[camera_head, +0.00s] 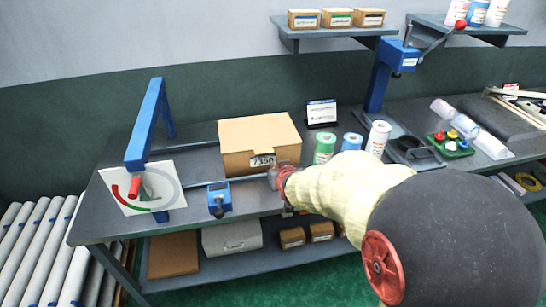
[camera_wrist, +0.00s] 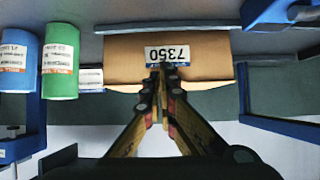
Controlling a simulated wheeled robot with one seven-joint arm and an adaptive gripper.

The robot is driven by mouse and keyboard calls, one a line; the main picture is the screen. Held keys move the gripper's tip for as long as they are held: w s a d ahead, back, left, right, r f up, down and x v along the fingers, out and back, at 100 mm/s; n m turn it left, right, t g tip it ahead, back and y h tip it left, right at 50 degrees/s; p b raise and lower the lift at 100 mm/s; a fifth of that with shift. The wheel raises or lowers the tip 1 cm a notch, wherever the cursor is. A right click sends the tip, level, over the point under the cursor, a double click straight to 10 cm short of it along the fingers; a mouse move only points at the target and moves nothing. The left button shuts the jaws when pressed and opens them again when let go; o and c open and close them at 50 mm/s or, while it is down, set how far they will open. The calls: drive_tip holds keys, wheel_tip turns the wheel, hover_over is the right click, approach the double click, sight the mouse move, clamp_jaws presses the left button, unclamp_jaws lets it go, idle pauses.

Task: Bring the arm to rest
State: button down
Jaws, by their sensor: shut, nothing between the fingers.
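My gripper (camera_wrist: 160,80) is shut and empty in the wrist view, its fingertips together. In that view the fingertips overlap the lower edge of the label on a cardboard box (camera_wrist: 118,58) marked 7350; I cannot tell whether they touch it. In the head view my arm reaches in from the right, and the gripper (camera_head: 278,180) is small and partly hidden by the arm, just in front of the box (camera_head: 255,133). The box stands upright on the grey workbench (camera_head: 100,215).
A blue frame (camera_head: 146,125) rises at the bench's left, with a small blue device (camera_head: 219,199) nearby. Green (camera_head: 325,147), blue (camera_head: 351,143) and white (camera_head: 378,138) rolls stand right of the box. A blue crank stand (camera_head: 379,80) is behind them. Shelves (camera_head: 340,31) hang above.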

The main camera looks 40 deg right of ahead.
drive_tip(key=s+a+f+g+y, duration=0.1)
drive_tip(key=s+a+f+g, duration=0.2)
drive_tip(key=s, duration=0.4)
drive_tip(key=s+a+f+g+y, duration=0.1)
drive_tip(key=s+a+g, duration=0.1)
drive_tip(key=s+a, duration=0.3)
drive_tip(key=s+a+r+n+y, duration=0.2)
drive_tip(key=s+a+r+n, duration=0.2)
drive_tip(key=s+a+r, duration=0.7)
wheel_tip(320, 180, up, 3)
drive_tip(key=a, duration=0.2)
drive_tip(key=shift+s+a+f+n, duration=0.15)
drive_tip(key=shift+s+a+n, duration=0.15)
drive_tip(key=shift+s, duration=0.05)
